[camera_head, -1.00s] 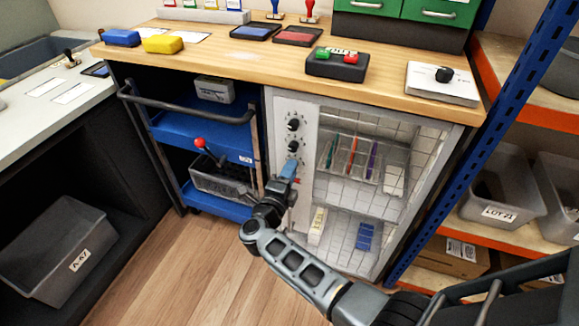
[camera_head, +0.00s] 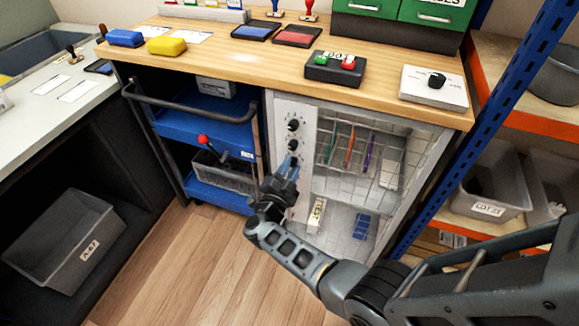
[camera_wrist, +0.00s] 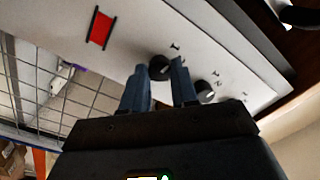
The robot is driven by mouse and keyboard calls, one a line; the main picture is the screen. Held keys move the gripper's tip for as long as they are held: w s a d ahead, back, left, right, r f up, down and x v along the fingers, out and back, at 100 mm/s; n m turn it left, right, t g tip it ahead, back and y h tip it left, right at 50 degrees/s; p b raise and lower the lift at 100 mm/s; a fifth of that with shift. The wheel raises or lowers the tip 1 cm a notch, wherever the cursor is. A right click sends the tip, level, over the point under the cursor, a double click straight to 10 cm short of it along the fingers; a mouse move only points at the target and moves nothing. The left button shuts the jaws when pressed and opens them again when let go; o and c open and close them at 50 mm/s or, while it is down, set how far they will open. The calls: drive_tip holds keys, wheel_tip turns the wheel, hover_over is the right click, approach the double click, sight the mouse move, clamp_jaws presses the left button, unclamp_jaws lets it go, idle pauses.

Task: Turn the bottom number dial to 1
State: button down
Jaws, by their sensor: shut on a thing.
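The white control panel (camera_head: 283,118) of the cabinet carries two black dials, one above the other. The top dial (camera_head: 293,124) is clear of my gripper and also shows in the wrist view (camera_wrist: 205,91). My gripper (camera_head: 290,160) reaches up to the bottom dial (camera_head: 293,145) from below. In the wrist view its two blue fingers stand on either side of the bottom dial (camera_wrist: 160,67), shut on it. Small dark marks surround the dials, but I cannot read the numbers or the pointer. A red switch (camera_wrist: 100,28) sits on the panel beyond the bottom dial in the wrist view.
The wire-fronted compartment (camera_head: 355,160) is right of the panel, with coloured items inside. A blue cart (camera_head: 205,130) with a dark handle rail stands on the left. The wooden worktop (camera_head: 250,62) overhangs the panel. A blue post (camera_head: 490,130) stands at right.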

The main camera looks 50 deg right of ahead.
drive_tip(key=shift+f+n, duration=0.1)
drive_tip(key=shift+n, duration=0.2)
drive_tip(key=c, duration=0.9)
unclamp_jaws()
drive_tip(key=shift+o, duration=0.2)
drive_tip(key=shift+a, duration=0.1)
drive_tip(key=v, duration=0.7)
drive_tip(key=shift+a+p, duration=0.35)
drive_tip(key=shift+s, duration=0.15)
